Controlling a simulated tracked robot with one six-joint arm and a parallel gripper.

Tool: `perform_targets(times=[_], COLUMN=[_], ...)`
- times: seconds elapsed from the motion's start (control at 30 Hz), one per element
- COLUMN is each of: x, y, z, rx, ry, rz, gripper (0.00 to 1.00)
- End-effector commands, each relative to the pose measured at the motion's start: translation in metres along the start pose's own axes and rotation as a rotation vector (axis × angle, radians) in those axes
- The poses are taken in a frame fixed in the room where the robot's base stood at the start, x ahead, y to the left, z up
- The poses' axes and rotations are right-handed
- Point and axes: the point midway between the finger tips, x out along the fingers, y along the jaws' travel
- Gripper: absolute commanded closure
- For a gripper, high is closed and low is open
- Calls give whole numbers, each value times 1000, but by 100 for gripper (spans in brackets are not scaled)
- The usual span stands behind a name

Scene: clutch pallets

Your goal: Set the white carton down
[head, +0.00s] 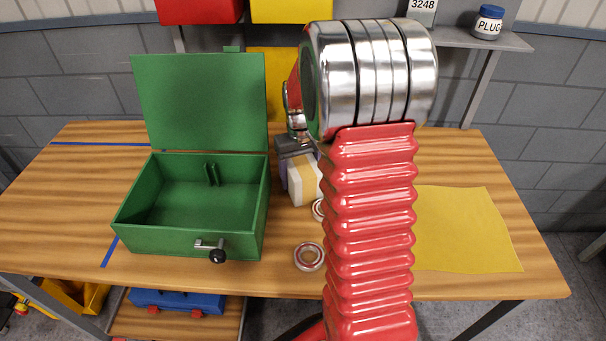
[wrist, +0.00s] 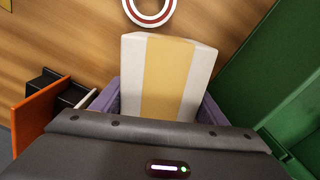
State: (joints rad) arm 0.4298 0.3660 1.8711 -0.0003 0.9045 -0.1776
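The white carton has a tan-yellow band down its face (wrist: 187,75). In the wrist view it stands between the purple fingers of my gripper (wrist: 160,103), with one finger against each side. My gripper looks shut on it. In the head view the carton (head: 303,182) shows just left of my red arm, to the right of the green box (head: 190,241), and part of it is hidden by the arm. I cannot tell whether its underside touches the wooden table (head: 70,205).
The green box is open and empty, its lid (head: 200,100) raised behind. A bearing ring (head: 309,257) lies at the front, another (head: 318,209) partly behind my arm. A yellow cloth (head: 465,230) lies right. An orange panel (wrist: 38,112) and black item (wrist: 45,85) show in the wrist view.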

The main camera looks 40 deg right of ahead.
Motion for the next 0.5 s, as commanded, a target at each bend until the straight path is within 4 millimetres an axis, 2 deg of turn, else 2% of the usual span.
perform_targets(times=[0.03, 0.23, 0.5], x=[0, 0, -1], y=[0, 0, 0], z=[0, 0, 0], rx=[0, 0, 1], ry=[0, 0, 0], rz=[0, 0, 0], gripper=[30, 15, 15])
